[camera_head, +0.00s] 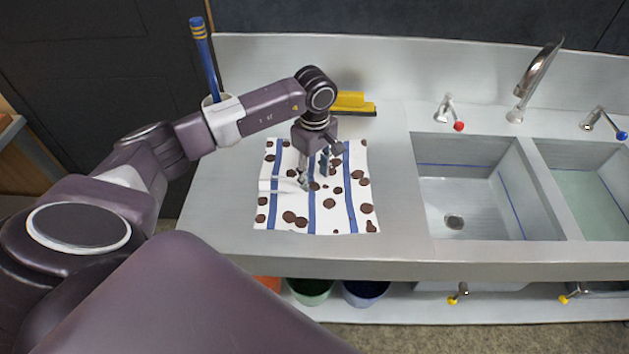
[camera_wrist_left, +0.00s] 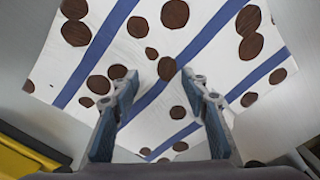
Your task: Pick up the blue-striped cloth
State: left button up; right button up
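The blue-striped cloth (camera_head: 350,215) is white with blue stripes and brown spots. It lies flat on the metal counter left of the sinks. My left gripper (camera_head: 315,180) points down over the middle of the cloth. In the left wrist view the cloth (camera_wrist_left: 150,45) fills most of the picture, and the two fingers of my left gripper (camera_wrist_left: 160,95) are apart with only flat cloth showing between them. I cannot tell whether the fingertips touch the cloth. My right gripper is not in view.
A yellow tool with a dark edge (camera_head: 350,103) lies behind the cloth. Two sink basins (camera_head: 470,190) with a faucet (camera_head: 530,80) and taps are on the right. Buckets (camera_head: 310,291) stand on the shelf below. The counter (camera_head: 225,195) is bare left of the cloth.

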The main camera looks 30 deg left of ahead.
pick_arm(q)
jog(key=shift+s+f, duration=0.15)
jog(key=shift+f, duration=0.15)
grip_shut()
dwell(0.3)
notch_tip(320, 180, up, 12)
jog(key=p, duration=0.6)
jog(key=shift+w+r, duration=0.15)
jog(key=shift+w, duration=0.05)
notch_tip(320, 180, up, 45)
jog(key=p, duration=0.7)
